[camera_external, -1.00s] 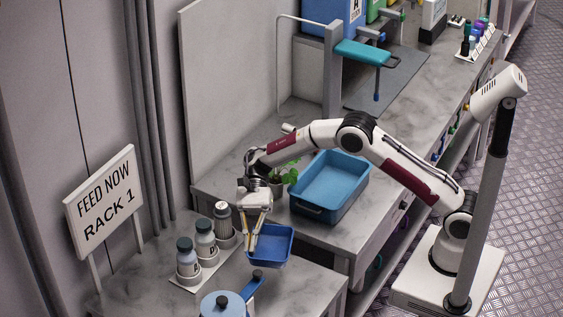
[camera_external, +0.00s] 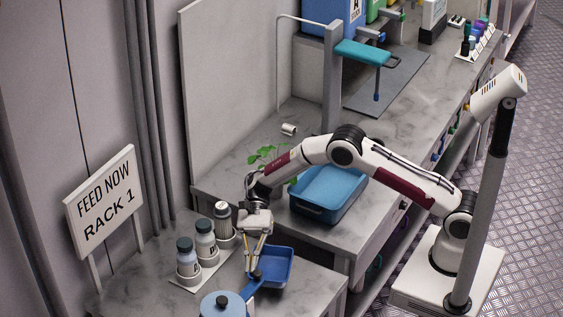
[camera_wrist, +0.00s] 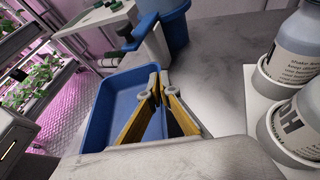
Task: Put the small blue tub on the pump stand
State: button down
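The small blue tub (camera_external: 277,266) is an open rectangular tray over the lower front table, and it fills the middle left of the wrist view (camera_wrist: 112,110). My gripper (camera_external: 252,268) is at the tub's left side in the external view. In the wrist view its yellow-sided fingers (camera_wrist: 157,88) are closed together on the tub's near right wall. The tub looks empty and about level. Whether its bottom touches the table cannot be told. I cannot tell for sure which fixture is the pump stand.
A blue lidded pot (camera_external: 222,304) with a lever (camera_external: 246,296) and dark knob is close in front of the tub. Labelled bottles (camera_external: 205,243) stand in a white rack to the left. A larger blue tub (camera_external: 330,192) sits behind. A teal-armed post (camera_external: 333,85) stands farther back.

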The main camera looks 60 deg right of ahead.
jog(key=shift+f, duration=2.2)
jog(key=shift+f, duration=0.2)
jog(key=c, duration=2.3)
grip_release()
jog(key=shift+r, duration=0.2)
jog(key=shift+w+d+r, duration=0.1)
jog(key=shift+d, duration=0.05)
jog(key=v, duration=1.1)
jog(key=shift+w+d+r, duration=0.1)
jog(key=shift+w+d, duration=0.05)
jog(key=shift+d, duration=0.1)
jog(key=shift+r, duration=0.1)
